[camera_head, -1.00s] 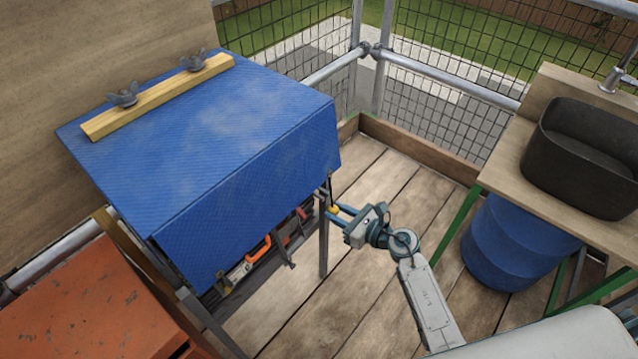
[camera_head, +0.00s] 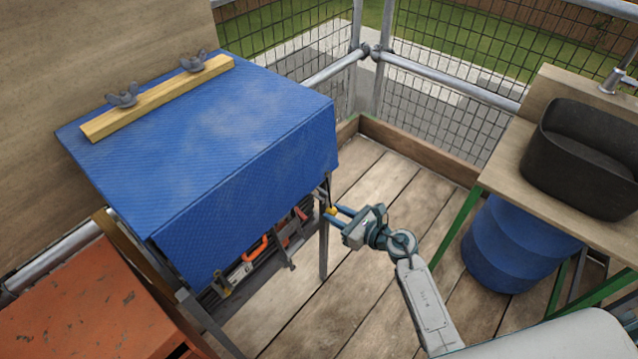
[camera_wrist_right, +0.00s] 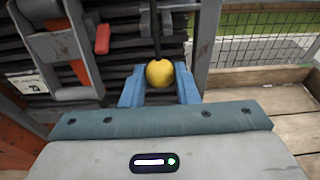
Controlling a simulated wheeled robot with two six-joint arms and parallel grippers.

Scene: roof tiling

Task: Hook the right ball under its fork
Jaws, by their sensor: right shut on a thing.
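The right ball is a yellow ball (camera_wrist_right: 159,73) with a dark cord running up from it. In the head view the ball (camera_head: 331,211) shows small beside the frame's near right post. My right gripper (camera_head: 335,210) is shut on the ball, and its blue fingers (camera_wrist_right: 160,88) sit on both sides of it in the right wrist view. A grey metal fork or bracket (camera_head: 286,254) juts from the frame under the blue tarp; I cannot tell for sure that it is the ball's fork. The ball is apart from it. My left gripper is not in view.
The blue tarp (camera_head: 215,130) hangs over the frame, held at the top by a wooden batten (camera_head: 160,95). A grey post (camera_head: 323,240) stands close to my right gripper. An orange cabinet (camera_head: 80,305) is at lower left, a blue barrel (camera_head: 515,245) at right. The plank floor between is clear.

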